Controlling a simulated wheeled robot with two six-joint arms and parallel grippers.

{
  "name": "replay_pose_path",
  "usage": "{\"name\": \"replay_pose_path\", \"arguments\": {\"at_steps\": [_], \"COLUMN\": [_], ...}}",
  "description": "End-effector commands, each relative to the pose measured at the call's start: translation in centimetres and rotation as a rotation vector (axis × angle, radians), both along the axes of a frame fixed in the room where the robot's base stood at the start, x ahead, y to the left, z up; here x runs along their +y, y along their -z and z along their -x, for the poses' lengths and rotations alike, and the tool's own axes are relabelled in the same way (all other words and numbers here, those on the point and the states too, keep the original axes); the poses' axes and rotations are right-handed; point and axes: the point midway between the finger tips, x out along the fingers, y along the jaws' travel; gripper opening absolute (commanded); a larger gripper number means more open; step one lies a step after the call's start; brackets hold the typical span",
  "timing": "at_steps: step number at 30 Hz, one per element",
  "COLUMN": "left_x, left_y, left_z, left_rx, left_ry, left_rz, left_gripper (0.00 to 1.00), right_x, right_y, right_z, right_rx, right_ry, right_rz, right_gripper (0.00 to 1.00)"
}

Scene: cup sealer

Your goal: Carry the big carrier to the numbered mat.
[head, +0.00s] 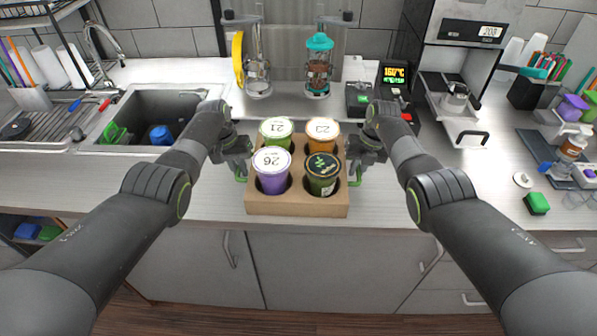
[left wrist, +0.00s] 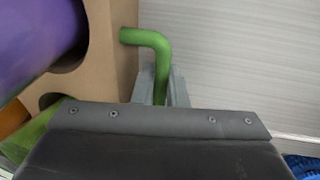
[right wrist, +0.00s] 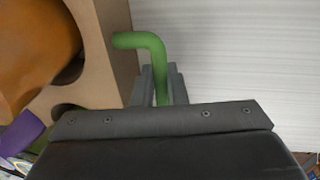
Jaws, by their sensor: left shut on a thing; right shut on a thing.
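The big carrier (head: 297,206) is a brown cardboard box in the middle of the head view, at the counter's front edge. It holds a green cup (head: 275,130), an orange cup (head: 322,130), a purple cup (head: 271,172) and a dark green cup (head: 321,174) with a black lid. My left gripper (head: 241,172) is shut on the carrier's left green handle (left wrist: 160,62). My right gripper (head: 355,172) is shut on its right green handle (right wrist: 158,62). I cannot tell whether the carrier touches the counter. I cannot make out a numbered mat.
A sink (head: 165,112) lies left of the carrier. Counter (head: 445,150) beside the carrier is clear.

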Motion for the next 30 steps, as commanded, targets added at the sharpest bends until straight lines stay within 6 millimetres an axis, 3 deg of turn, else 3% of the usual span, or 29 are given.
{"name": "replay_pose_path", "arguments": {"at_steps": [14,30], "left_x": [0.0,0.0], "left_y": [-1.1,-4.7], "left_z": [-0.2,-0.2], "left_rx": [-0.005,-0.006], "left_ry": [0.000,0.000], "left_rz": [0.000,0.000], "left_gripper": [0.00,0.00], "right_x": [0.0,0.0], "right_y": [-1.1,-4.7], "right_z": [-0.2,-0.2], "right_rx": [-0.005,-0.006], "right_ry": [0.000,0.000], "right_rz": [-0.001,0.000], "right_gripper": [0.00,0.00]}}
